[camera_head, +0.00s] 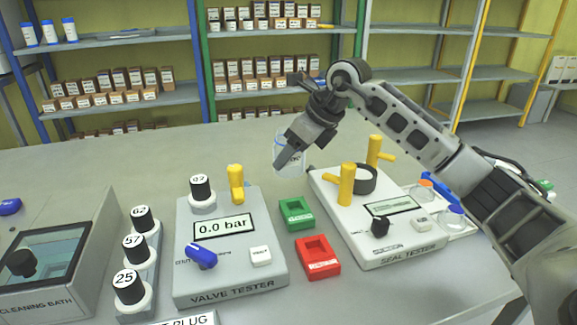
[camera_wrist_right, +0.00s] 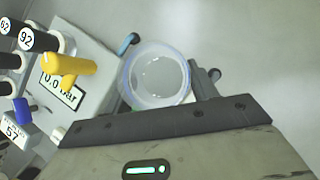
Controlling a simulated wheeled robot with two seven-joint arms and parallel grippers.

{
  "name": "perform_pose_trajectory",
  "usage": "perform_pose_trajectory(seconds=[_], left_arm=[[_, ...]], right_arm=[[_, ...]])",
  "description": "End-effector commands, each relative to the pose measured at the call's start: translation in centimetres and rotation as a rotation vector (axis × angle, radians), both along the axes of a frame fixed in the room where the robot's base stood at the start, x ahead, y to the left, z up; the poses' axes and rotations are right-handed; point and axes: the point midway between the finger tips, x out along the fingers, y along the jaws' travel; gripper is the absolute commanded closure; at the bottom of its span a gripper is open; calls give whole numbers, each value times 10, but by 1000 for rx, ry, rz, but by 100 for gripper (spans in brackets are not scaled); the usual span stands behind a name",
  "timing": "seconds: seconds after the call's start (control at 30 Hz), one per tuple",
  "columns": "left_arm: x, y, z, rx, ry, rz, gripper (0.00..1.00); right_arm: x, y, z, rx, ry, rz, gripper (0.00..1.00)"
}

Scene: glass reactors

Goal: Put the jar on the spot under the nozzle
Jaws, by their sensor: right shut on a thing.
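My right gripper (camera_head: 296,150) reaches in from the right, above the bench behind the two testers. It is shut on a clear glass jar (camera_head: 283,150), partly hidden by the fingers. In the right wrist view the jar (camera_wrist_right: 158,78) shows as a round, see-through rim between the fingers of my right gripper (camera_wrist_right: 172,62). The jar is left of the seal tester (camera_head: 365,228), which has yellow posts (camera_head: 346,186) and a dark ring (camera_head: 362,177). I cannot clearly make out a nozzle or the spot under it. My left gripper is not in view.
The valve tester (camera_head: 222,270) stands at centre left, with numbered black-topped plugs (camera_head: 130,285) beside it. A green tray (camera_head: 296,214) and a red tray (camera_head: 317,256) lie between the testers. A cleaning bath (camera_head: 48,265) stands at left. The bench behind the valve tester is clear.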

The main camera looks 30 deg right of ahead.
Motion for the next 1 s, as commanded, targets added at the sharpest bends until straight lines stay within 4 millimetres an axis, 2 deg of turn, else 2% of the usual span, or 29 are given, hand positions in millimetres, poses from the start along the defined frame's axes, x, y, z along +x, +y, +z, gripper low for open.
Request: perform_pose_trajectory(seconds=[0.17, 0.23, 0.4, 0.77, 0.8, 0.87, 1.0], left_arm=[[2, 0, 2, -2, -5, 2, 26], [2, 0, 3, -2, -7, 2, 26], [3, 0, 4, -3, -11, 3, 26], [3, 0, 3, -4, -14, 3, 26], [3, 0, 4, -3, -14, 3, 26], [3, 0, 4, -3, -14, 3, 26], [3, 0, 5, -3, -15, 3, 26]], right_arm=[[7, 2, -9, 2, 0, 0, 67], [12, 2, -16, 1, 2, 0, 67], [10, 1, -42, 1, 2, -1, 67], [11, 1, -46, 0, -1, -1, 67], [11, 1, -47, 0, 0, 0, 40], [11, 1, -46, 1, -1, 0, 23], [11, 1, -46, 0, 0, -1, 21]])
